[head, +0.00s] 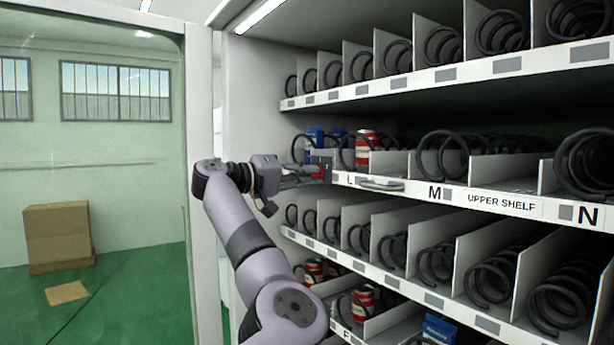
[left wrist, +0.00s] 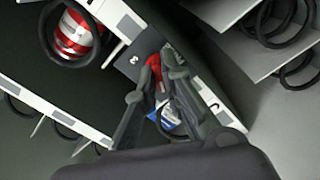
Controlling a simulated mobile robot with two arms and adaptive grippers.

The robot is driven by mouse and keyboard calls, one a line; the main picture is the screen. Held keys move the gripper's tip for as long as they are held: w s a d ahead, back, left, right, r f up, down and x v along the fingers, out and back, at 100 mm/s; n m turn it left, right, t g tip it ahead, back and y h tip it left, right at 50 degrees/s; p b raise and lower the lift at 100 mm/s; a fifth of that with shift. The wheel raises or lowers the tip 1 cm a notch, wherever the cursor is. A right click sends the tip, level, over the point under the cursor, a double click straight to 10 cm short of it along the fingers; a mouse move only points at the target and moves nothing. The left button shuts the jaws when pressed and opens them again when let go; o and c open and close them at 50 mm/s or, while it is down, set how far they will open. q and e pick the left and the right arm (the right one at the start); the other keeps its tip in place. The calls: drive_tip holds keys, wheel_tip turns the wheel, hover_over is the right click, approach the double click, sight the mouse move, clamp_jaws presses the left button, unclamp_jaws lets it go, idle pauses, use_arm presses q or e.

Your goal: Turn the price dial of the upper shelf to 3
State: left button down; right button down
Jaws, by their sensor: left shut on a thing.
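The upper shelf (head: 470,196) runs across the middle of the head view and carries the label UPPER SHELF (head: 502,204). The red price dial (head: 324,171) is at its left end, on a small grey plate beside the letter L. My left gripper (head: 317,174) reaches in from the left and is shut on the red dial. In the left wrist view the red dial (left wrist: 154,70) shows between the closed fingers (left wrist: 162,76), in front of a dark plate (left wrist: 135,60). The number the dial points to cannot be read. My right gripper is not in view.
A red-and-white can (head: 366,148) and blue packs (head: 316,134) stand in coils behind the dial. A grey handle (head: 381,184) sticks out from the shelf front to its right. Other shelves with black coils lie above and below. A cardboard box (head: 58,236) stands far left.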

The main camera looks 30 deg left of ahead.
use_arm(q)
drive_tip(key=m+b, duration=0.3)
drive_tip(key=m, duration=2)
drive_tip(key=shift+f+m, duration=0.1)
drive_tip(key=shift+m, duration=0.4)
drive_tip(key=c, duration=1.7)
unclamp_jaws()
drive_tip(key=v, duration=1.2)
